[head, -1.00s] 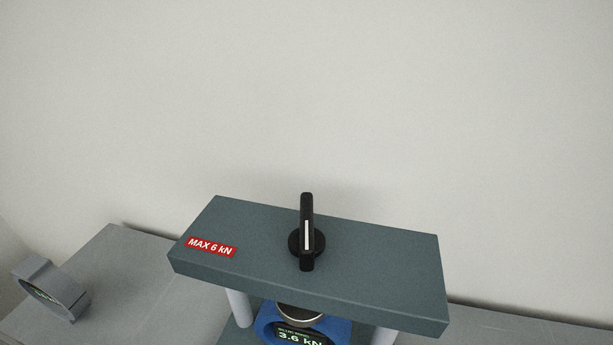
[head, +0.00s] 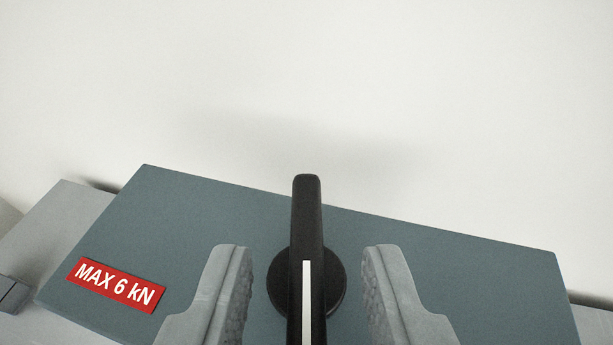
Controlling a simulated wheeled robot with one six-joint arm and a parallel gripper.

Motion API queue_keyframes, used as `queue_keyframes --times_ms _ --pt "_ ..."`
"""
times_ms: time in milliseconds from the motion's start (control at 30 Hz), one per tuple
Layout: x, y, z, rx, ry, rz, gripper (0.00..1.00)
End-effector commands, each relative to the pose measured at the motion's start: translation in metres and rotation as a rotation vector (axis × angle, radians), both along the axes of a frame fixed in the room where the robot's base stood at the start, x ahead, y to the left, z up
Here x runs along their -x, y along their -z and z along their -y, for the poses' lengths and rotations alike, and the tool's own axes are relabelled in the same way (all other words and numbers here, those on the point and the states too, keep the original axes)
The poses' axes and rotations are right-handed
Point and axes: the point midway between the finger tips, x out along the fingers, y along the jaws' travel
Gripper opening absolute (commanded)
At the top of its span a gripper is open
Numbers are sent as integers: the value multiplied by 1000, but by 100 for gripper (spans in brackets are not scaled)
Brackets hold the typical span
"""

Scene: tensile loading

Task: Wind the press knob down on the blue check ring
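The press knob (head: 306,230) is a black bar handle with a white line on a round black base. It stands on top of the press's blue-grey top plate (head: 440,265). My gripper (head: 307,280) is open, with one grey finger on each side of the knob. Gaps show between both fingers and the knob, so neither appears to touch it. The blue check ring is out of view now, below the plate.
A red label (head: 116,285) on the plate's left side reads "MAX 6 kN". A grey bench surface (head: 50,225) shows at the left, with part of a grey object (head: 12,294) at the edge. A pale wall (head: 300,90) stands behind the press.

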Motion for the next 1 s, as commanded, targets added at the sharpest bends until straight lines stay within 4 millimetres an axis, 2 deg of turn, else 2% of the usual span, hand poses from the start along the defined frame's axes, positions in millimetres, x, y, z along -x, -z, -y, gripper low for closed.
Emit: queue_keyframes --times_ms 100,233,633,800,1000 --pt "-15 7 -1 0 0 -2 33" --pt "-25 11 -2 0 0 -1 33" --pt "-30 12 -2 0 0 0 33" --pt "-30 12 -2 0 0 0 0" --pt "-30 13 -2 0 1 0 0"
